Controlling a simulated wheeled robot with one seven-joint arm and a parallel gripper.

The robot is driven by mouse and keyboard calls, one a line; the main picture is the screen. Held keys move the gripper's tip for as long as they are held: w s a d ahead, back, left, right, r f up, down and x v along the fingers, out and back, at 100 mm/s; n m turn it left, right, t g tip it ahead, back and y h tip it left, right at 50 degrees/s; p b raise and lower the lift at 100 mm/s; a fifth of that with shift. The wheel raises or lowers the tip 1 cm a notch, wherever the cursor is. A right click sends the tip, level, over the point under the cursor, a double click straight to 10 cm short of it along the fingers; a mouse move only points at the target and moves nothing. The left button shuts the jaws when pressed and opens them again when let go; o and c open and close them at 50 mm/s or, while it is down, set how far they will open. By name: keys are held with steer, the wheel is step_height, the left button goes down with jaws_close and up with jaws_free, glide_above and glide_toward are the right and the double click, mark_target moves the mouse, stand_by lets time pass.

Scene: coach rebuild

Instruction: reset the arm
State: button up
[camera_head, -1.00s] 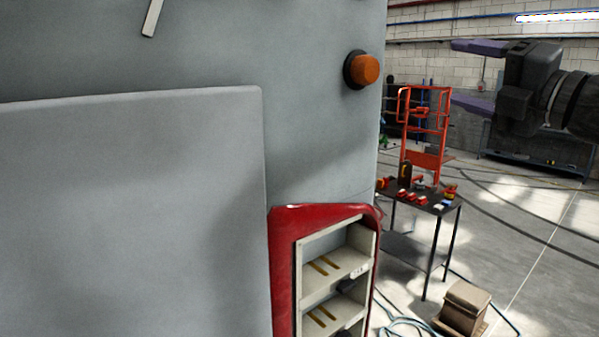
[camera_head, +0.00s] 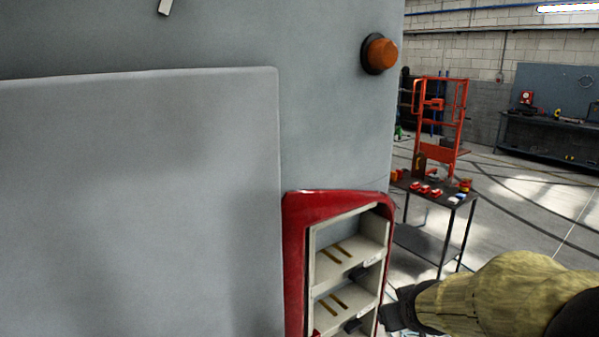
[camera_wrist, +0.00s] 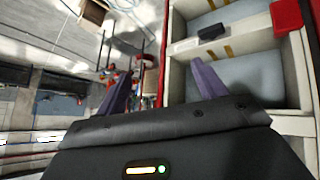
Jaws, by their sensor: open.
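My gripper (camera_wrist: 162,82) shows in the wrist view with its two purple fingers spread apart and nothing between them. In that view it points at the edge of the open red-framed shelf unit, with the right finger in front of pale shelves (camera_wrist: 179,50). In the head view, my arm comes in from the lower right as a yellowish sleeve with a black end near the shelf unit (camera_head: 297,255). The fingers cannot be made out there, and I cannot tell whether anything touches the shelf.
The grey coach side (camera_head: 330,130) fills the left, with a raised panel (camera_head: 140,200) and an orange lamp (camera_head: 381,53). A small table (camera_head: 440,190) with red items stands behind, near an orange lift (camera_head: 440,120). A workbench (camera_head: 550,135) is at the back right. Open floor lies between.

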steer(key=s+a+f+m+g, duration=0.1)
steer(key=s+a+f+g, duration=0.1)
steer(key=s, duration=0.4)
steer(key=s+a+f+m+g+y, duration=0.1)
steer(key=s+a+f+g, duration=0.2)
steer(key=s+f, duration=0.3)
steer(key=shift+s+a+f+g, duration=0.3)
steer(key=shift+a+f, duration=0.1)
steer(key=shift+f, duration=0.35)
steer(key=shift+w, duration=0.1)
